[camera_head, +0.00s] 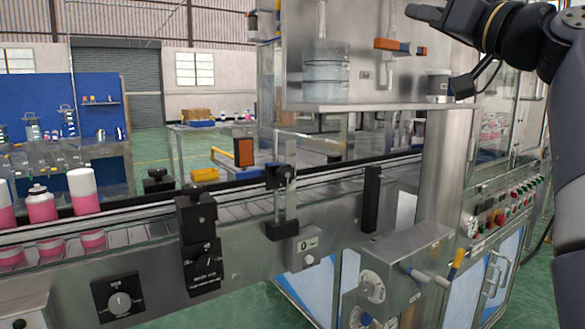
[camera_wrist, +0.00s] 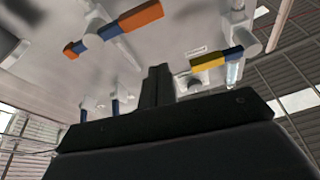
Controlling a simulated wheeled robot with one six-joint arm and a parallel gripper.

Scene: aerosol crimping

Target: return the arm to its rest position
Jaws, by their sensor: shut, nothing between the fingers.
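My gripper (camera_head: 424,12) is at the top right of the head view, at the end of my dark arm, beside the upper machine cabinet. Its fingers are shut together with nothing between them. In the wrist view my gripper (camera_wrist: 158,72) points up toward the cabinet's panel. An orange-handled valve (camera_head: 400,46) on the cabinet is just below and left of the fingertips, apart from them. The same orange handle (camera_wrist: 141,16) shows in the wrist view, along with a yellow-handled valve (camera_wrist: 218,61) to the right.
A conveyor (camera_head: 150,225) crosses the front, with pink and white cans (camera_head: 83,190) at its left. A metal column (camera_head: 447,160) stands below my arm. A button panel (camera_head: 507,207) is at the right.

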